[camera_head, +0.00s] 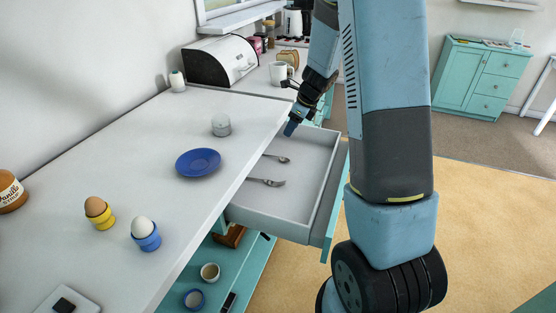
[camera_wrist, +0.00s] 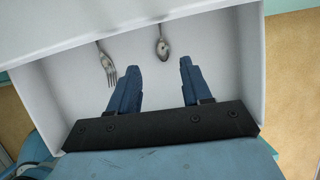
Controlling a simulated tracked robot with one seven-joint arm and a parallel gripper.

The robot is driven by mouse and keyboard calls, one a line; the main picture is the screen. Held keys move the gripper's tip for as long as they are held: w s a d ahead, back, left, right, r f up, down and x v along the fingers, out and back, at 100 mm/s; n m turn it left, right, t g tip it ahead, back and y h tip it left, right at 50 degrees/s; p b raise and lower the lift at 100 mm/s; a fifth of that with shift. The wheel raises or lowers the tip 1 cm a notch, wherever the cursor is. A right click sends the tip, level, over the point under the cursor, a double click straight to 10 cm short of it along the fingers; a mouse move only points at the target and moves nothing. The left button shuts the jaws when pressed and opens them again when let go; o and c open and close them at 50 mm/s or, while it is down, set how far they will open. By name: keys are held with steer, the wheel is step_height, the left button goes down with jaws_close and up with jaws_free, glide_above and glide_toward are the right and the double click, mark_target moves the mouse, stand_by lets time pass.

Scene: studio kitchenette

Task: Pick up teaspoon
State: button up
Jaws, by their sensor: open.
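The teaspoon (camera_head: 278,158) lies in the open drawer (camera_head: 262,218), its handle end partly under the counter edge. In the wrist view the teaspoon (camera_wrist: 163,48) shows its bowl toward me, beyond and between my fingertips. A fork (camera_head: 267,182) lies beside it in the same drawer, and in the wrist view the fork (camera_wrist: 107,65) is to the left of the teaspoon. My gripper (camera_wrist: 160,68) is open and empty, its fingers apart over the drawer floor. In the head view my gripper (camera_head: 291,128) is above the far end of the drawer, not touching the teaspoon.
The counter (camera_head: 150,130) overhangs the drawer's back. The drawer walls rise around the cutlery. A shelf below holds small cups.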

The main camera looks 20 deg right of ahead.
steer(key=f, duration=0.2)
glide_above(279, 157)
steer(key=s+d, duration=0.1)
steer(key=d, duration=0.1)
steer(key=f, duration=0.6)
steer(key=shift+s+a+f, duration=0.1)
steer(key=shift+a+f, duration=0.15)
steer(key=shift+f, duration=0.05)
steer(key=shift+s+d+x, duration=0.1)
steer(key=shift+x, duration=1.2)
steer(key=shift+s+d+x, duration=0.1)
steer(key=shift+x, duration=1.25)
steer(key=shift+f, duration=0.15)
steer(key=shift+c, duration=0.4)
steer(key=shift+s, duration=0.1)
jaws_close()
